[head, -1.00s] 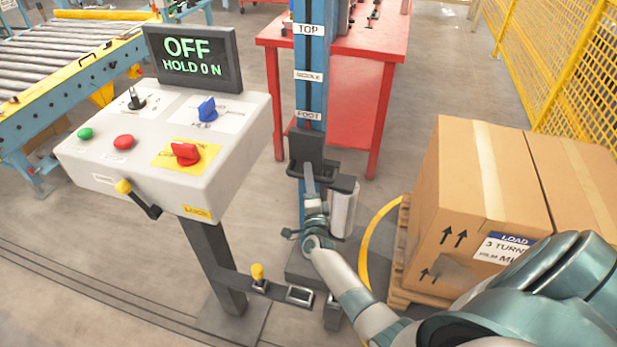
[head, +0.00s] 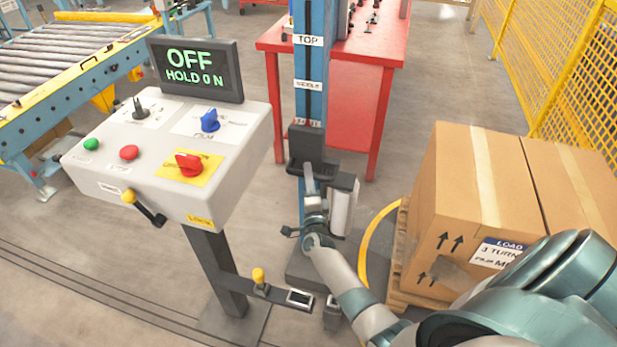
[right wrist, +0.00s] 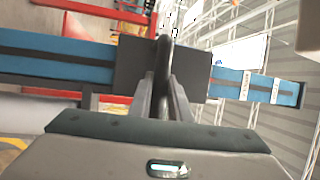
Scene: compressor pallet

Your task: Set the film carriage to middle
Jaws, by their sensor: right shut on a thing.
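The film carriage (head: 306,145) is a dark block on the blue mast (head: 311,62). Its top edge sits at the foot label (head: 308,122), partly covering it, below the middle label (head: 308,86) and the top label (head: 308,40). A pale film roll (head: 342,208) hangs at the carriage's right side. My right gripper (head: 311,172) is at the carriage front. In the right wrist view, its fingers (right wrist: 165,98) are shut on a dark handle (right wrist: 164,60) in front of the carriage block (right wrist: 135,72). My left gripper is out of view.
A control box (head: 170,150) with a display reading OFF, HOLD 0 N stands left of the mast. A pallet load of cartons (head: 470,200) stands right. A red table (head: 365,60) is behind the mast, and a yellow mesh fence (head: 560,70) at far right.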

